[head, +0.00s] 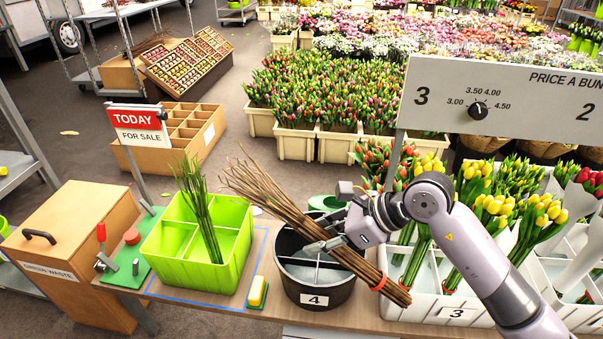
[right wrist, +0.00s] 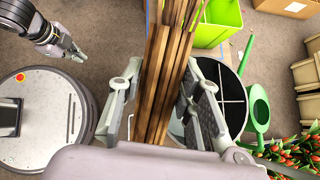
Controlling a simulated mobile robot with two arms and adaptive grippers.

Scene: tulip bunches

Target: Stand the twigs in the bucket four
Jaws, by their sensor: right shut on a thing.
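My right gripper (head: 338,238) is shut on the twigs (head: 270,197), a long brown bundle with a red band near its thick lower end. The bundle slants steeply, thin tips up to the left, thick end down to the right. It crosses above bucket four (head: 316,298), a black round bucket with a white divider and a "4" label. The thick end hangs past the bucket's right rim, in front of the white crate. In the right wrist view the twigs (right wrist: 168,60) run between the fingers. My left gripper (right wrist: 68,46) shows small there; its jaw opening is unclear.
The white tulip crate (head: 440,312) labelled 3 stands close on the right. A green watering can (head: 327,203) is behind the bucket. A price board (head: 500,100) rises behind.

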